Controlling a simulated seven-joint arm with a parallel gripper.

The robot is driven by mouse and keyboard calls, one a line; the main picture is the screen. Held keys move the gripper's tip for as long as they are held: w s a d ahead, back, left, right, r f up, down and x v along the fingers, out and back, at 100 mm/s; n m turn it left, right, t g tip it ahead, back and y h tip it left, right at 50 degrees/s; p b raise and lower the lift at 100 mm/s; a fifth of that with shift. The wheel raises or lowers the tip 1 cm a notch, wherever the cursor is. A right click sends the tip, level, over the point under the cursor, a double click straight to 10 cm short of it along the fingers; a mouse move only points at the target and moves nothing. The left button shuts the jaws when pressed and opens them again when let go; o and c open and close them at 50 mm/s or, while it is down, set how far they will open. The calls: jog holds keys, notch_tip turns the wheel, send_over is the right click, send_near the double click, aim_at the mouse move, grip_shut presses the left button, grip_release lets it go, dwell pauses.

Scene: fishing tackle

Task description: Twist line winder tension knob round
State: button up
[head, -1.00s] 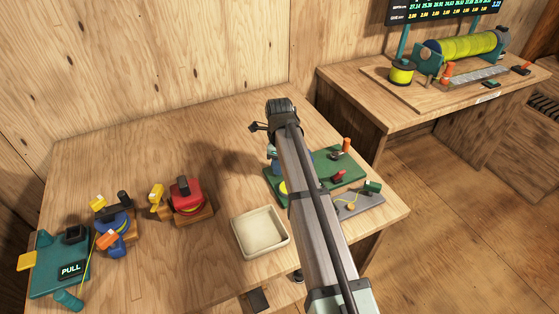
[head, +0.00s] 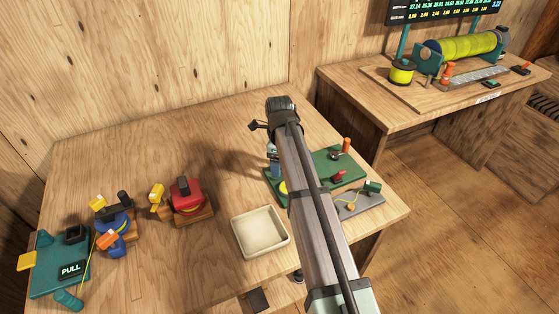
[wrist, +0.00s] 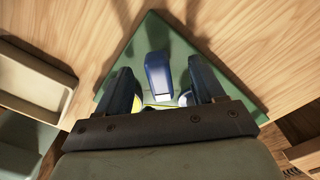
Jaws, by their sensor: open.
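The line winder's green base (head: 325,160) sits at the right end of the near table, partly hidden behind my arm in the head view. The wrist view shows the green plate (wrist: 205,56) under my gripper (wrist: 161,78). My gripper is open, its two dark fingers either side of an upright blue piece (wrist: 158,76), with gaps on both sides. Some yellow and white shows low between the fingers, mostly hidden. I cannot tell for sure which part is the tension knob.
A cream tray (head: 260,232) stands left of the winder. A red reel (head: 187,195), a blue reel (head: 112,222) and a teal PULL board (head: 60,265) are further left. An orange post (head: 346,145) and a red piece (head: 338,176) stand on the green base.

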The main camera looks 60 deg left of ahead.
jog(key=shift+r, duration=3.2)
